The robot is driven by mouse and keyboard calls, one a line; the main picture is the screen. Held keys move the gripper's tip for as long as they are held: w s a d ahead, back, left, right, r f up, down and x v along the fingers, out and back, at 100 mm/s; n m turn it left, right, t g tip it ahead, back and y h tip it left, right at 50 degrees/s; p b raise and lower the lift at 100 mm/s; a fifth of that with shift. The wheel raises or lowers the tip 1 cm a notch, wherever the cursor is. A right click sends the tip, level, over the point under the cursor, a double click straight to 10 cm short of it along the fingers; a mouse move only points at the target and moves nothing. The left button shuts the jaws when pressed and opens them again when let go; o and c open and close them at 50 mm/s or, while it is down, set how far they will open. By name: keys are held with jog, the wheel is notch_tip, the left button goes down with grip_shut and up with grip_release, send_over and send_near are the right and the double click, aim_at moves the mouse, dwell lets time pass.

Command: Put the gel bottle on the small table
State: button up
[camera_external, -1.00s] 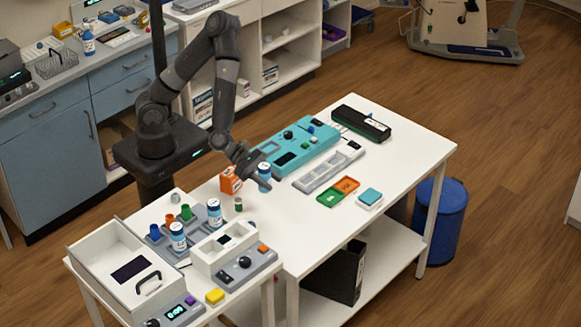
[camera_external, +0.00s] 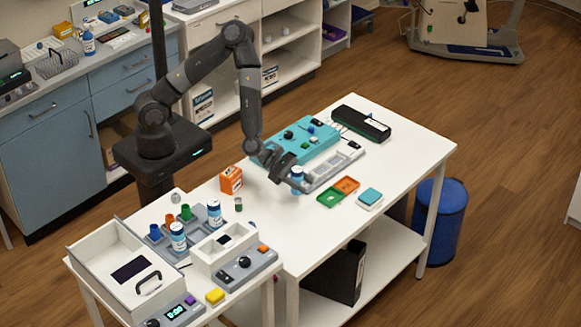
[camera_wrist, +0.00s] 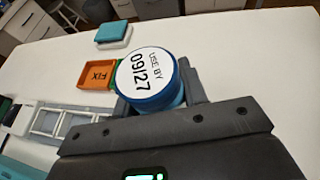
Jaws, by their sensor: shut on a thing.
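My gripper (camera_external: 293,182) is shut on a white bottle (camera_external: 298,174) with blue parts, over the larger white table (camera_external: 400,180). The bottle is upright or nearly so, but I cannot tell whether it touches the tabletop. In the wrist view the bottle's round top (camera_wrist: 146,77) reads "USE BY 09/27" and sits between my fingers. Its label is hidden, so I cannot confirm that it is the gel bottle. The smaller table (camera_external: 92,290) stands at the lower left. It carries two similar bottles (camera_external: 214,213), (camera_external: 178,238).
The smaller table also holds a white open box (camera_external: 105,247), a white bin (camera_external: 208,258), coloured cups and a grey control box (camera_external: 245,268). Near my gripper are an orange box (camera_external: 231,180), a small vial (camera_external: 238,205), green and orange trays (camera_external: 346,184) and a teal device (camera_external: 310,135).

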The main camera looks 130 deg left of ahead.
jog(key=shift+f, duration=1.85)
jog(key=o, duration=1.1)
jog(key=shift+f, duration=0.1)
